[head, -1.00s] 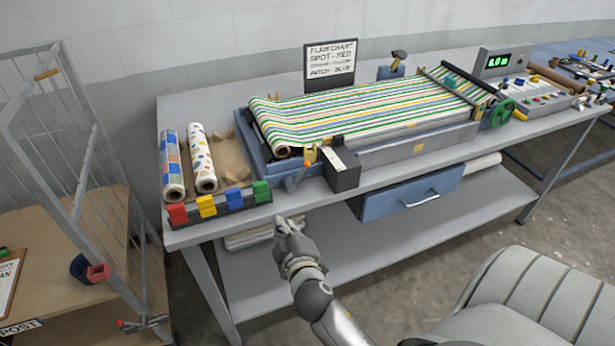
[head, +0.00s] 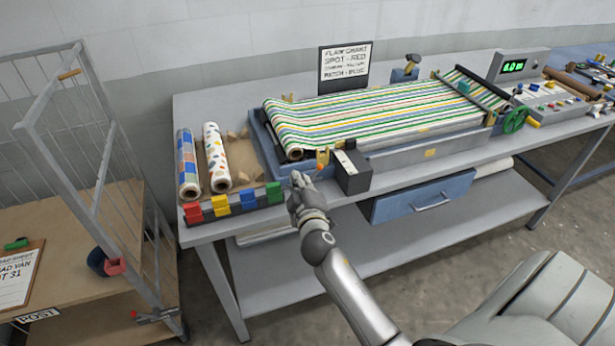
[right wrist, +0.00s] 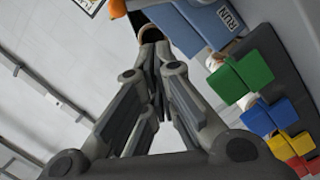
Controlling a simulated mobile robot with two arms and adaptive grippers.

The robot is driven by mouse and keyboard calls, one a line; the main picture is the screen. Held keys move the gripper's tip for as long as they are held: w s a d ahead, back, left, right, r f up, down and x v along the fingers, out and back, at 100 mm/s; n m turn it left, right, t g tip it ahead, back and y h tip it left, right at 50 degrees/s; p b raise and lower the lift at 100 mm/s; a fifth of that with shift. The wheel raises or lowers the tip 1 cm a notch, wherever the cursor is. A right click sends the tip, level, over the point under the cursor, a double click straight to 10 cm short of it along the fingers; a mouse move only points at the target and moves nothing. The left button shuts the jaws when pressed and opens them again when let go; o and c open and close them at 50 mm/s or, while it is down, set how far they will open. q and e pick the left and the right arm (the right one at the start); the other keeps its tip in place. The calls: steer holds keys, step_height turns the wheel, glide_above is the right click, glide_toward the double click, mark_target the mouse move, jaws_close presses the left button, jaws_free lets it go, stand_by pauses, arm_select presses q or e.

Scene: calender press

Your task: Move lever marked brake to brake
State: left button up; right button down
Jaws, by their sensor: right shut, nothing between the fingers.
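The lever with the orange end (head: 320,166) stands at the front left corner of the press (head: 262,135), just right of my right gripper's fingertips (head: 297,178). In the right wrist view an orange part (right wrist: 125,14) shows at the top, beyond the shut fingertips (right wrist: 152,42). A blue plate marked RUN (right wrist: 215,22) lies right of the fingertips there. I cannot read a brake mark. My right gripper is shut and empty; whether it touches the lever I cannot tell. My left gripper is out of view.
A dark box with a pale top (head: 352,172) stands close right of the gripper. A rack of coloured blocks (head: 232,205) and two patterned rolls (head: 216,160) are at left. A striped sheet (head: 380,112) covers the press. A wire cart (head: 60,140) stands far left.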

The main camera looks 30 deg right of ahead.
mark_target(312, 178)
steer(key=shift+w+d+f, duration=0.3)
steer(key=shift+d+f, duration=0.15)
steer(key=shift+d, duration=0.3)
steer(key=shift+w+d+f, duration=0.25)
steer(key=shift+d+f, duration=0.2)
steer(key=shift+d, duration=0.3)
steer(key=shift+d+f+b, duration=0.3)
steer(key=shift+d, duration=0.35)
steer(key=shift+r, duration=0.1)
